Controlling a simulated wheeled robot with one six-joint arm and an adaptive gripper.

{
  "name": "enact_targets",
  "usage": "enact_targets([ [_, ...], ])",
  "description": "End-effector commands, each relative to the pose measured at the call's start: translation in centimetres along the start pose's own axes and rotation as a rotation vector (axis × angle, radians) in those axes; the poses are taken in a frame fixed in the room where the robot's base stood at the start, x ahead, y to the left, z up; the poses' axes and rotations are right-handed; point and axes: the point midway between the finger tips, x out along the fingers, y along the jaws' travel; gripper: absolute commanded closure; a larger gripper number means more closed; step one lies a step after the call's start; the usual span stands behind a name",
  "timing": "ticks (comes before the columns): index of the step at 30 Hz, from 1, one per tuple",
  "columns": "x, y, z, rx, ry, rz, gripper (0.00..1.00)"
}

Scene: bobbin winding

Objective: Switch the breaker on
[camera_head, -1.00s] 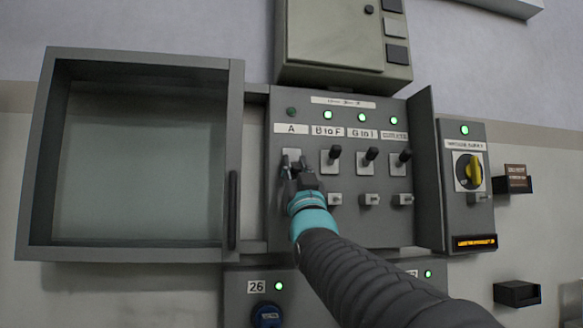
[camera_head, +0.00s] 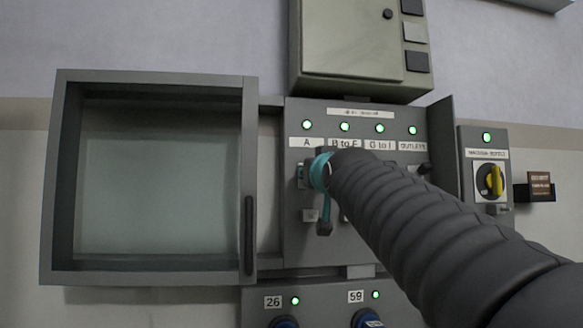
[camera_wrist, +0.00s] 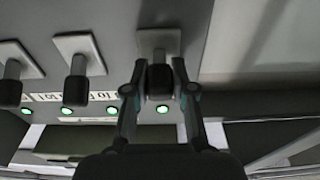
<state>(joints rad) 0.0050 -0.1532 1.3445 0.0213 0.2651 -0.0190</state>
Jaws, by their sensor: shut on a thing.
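The breaker panel (camera_head: 296,232) has a row of labelled breakers, A at the left. The breaker A lever (camera_wrist: 160,80) shows in the wrist view between the fingers of my gripper (camera_wrist: 158,72), which is shut on it. The lever points toward its lamp, like the two neighbouring levers (camera_wrist: 75,88). The lamp above A (camera_head: 306,125) is lit green, as are the other lamps in that row. In the head view my arm hides the lever and most of the neighbouring breakers.
The open glazed door (camera_head: 250,235) stands to the left of the panel. A side flap (camera_head: 441,140) borders it on the right, beside a box with a yellow rotary switch (camera_head: 494,180). A cabinet (camera_head: 350,45) is above. Blue knobs (camera_head: 367,318) are below.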

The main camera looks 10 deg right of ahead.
Motion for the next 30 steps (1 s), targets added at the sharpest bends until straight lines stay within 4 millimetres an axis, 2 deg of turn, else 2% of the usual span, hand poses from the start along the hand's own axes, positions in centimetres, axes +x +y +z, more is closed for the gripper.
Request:
enact_targets([
  [1, 0.07, -0.01, -0.48, -0.001, -0.029, 0.0, 1.0],
  [15, 0.53, 0.01, -1.06, -0.001, -0.284, 0.001, 1.0],
  [30, 0.7, 0.01, -1.29, -0.001, -0.386, 0.001, 1.0],
])
